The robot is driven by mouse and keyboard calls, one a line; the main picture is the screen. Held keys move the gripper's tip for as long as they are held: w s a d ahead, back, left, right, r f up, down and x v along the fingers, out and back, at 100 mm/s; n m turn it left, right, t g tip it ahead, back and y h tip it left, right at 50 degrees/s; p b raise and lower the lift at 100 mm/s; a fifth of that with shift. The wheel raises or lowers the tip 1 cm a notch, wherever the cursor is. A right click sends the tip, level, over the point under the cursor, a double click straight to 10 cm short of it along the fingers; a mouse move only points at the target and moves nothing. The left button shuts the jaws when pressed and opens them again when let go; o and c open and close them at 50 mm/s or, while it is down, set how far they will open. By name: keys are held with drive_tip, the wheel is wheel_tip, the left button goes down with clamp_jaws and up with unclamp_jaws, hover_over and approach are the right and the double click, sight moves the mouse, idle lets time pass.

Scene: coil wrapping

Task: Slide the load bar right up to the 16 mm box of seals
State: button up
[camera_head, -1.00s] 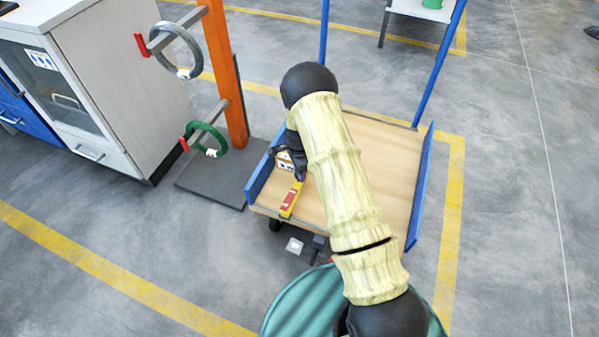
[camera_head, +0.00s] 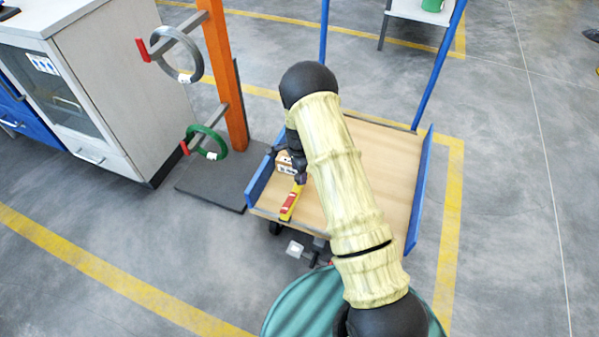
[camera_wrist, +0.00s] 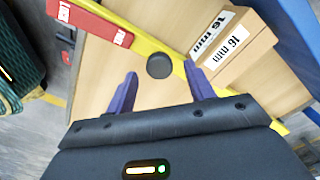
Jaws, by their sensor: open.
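The load bar (camera_wrist: 142,36) is a yellow bar with a red block carrying white labels at one end and a round black knob on it. In the head view the bar (camera_head: 290,204) lies along the left part of the trolley deck. The brown 16 mm box of seals (camera_wrist: 240,48) lies just to the right of the bar in the wrist view, very close to it; contact is unclear behind a finger. The box is partly hidden in the head view (camera_head: 286,161). My gripper (camera_wrist: 162,88) is open, its purple fingers apart, with the knob just beyond and between the tips.
The wooden trolley deck (camera_head: 385,170) is bare on the right, with blue side walls (camera_head: 420,190). An orange rack (camera_head: 224,75) holding a grey coil (camera_head: 177,55) and a green coil (camera_head: 206,142) stands to the left.

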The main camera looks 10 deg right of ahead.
wheel_tip(320, 180, up, 16)
drive_tip(key=p, duration=0.5)
drive_tip(key=shift+f, duration=0.25)
drive_tip(key=s+d+r+n+t, duration=0.1)
drive_tip(key=s+r+n, duration=0.75)
drive_tip(key=s, duration=0.45)
drive_tip(key=s+d+r+n+t, duration=0.2)
drive_tip(key=s+r+n, duration=0.6)
drive_tip(key=s, duration=0.4)
wheel_tip(320, 180, up, 38)
drive_tip(key=m+p, duration=0.1)
drive_tip(key=p, duration=3.6)
drive_tip(key=shift+p, duration=0.4)
drive_tip(key=shift+r, duration=0.1)
